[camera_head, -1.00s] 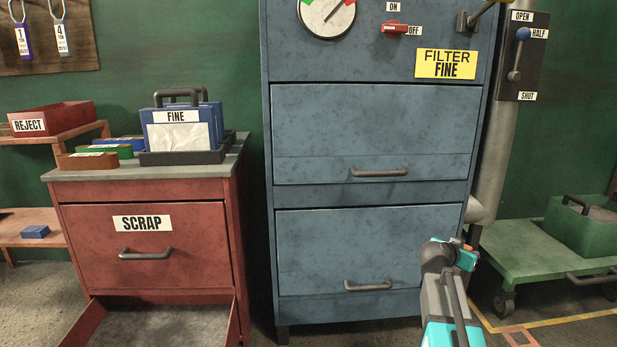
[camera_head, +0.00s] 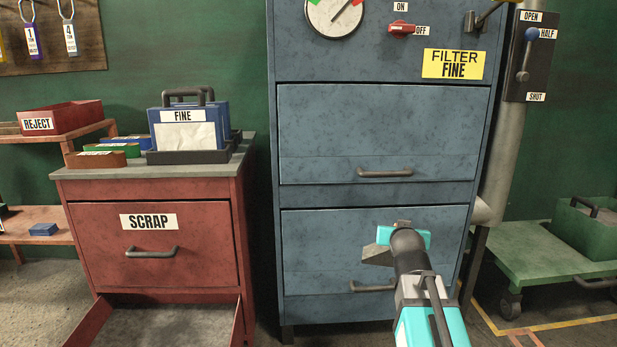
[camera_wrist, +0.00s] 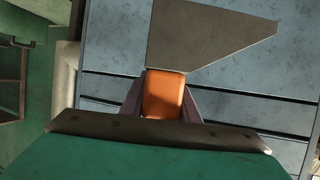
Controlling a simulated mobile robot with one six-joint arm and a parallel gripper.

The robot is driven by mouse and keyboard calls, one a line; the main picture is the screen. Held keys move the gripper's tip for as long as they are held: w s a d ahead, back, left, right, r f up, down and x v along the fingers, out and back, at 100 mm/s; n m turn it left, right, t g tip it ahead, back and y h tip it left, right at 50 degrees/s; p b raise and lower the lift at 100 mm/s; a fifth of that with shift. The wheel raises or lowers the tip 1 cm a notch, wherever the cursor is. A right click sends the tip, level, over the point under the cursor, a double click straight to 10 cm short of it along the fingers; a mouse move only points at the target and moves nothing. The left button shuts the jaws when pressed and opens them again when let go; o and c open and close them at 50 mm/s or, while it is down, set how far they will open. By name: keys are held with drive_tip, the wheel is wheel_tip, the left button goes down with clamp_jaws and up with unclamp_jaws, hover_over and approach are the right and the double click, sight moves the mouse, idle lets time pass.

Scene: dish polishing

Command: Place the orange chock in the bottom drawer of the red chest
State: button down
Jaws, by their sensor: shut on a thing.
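My gripper (camera_wrist: 163,108) is shut on the orange chock (camera_wrist: 164,92), which shows between the two fingers in the wrist view. A flat grey wedge-shaped piece (camera_wrist: 205,35) extends beyond the orange part; I cannot tell how they join. In the head view, my gripper (camera_head: 392,240) is in front of the blue cabinet's lower door, with the grey piece at its left and the orange part hidden. The red chest (camera_head: 243,230) stands at left. Its bottom drawer (camera_head: 170,325) is pulled open and its visible floor looks empty. The upper SCRAP drawer (camera_head: 190,255) is shut.
The blue cabinet (camera_head: 370,195) stands right of the chest. On the chest top are a FINE holder (camera_head: 188,134) and several coloured blocks (camera_head: 95,160). A shelf with a REJECT bin (camera_head: 60,118) is at left. A green cart (camera_head: 540,250) is at right.

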drive_tip(key=shift+a+n+t+y, duration=0.3)
drive_tip(key=shift+a+n+y, duration=0.6)
drive_tip(key=shift+a+y, duration=0.1)
drive_tip(key=shift+s+a+f+n+y, duration=0.1)
drive_tip(key=shift+a+f+n+y, duration=0.05)
drive_tip(key=shift+n+y, duration=0.3)
drive_tip(key=shift+a, duration=0.1)
hover_over(365, 250)
drive_tip(key=shift+s, duration=0.15)
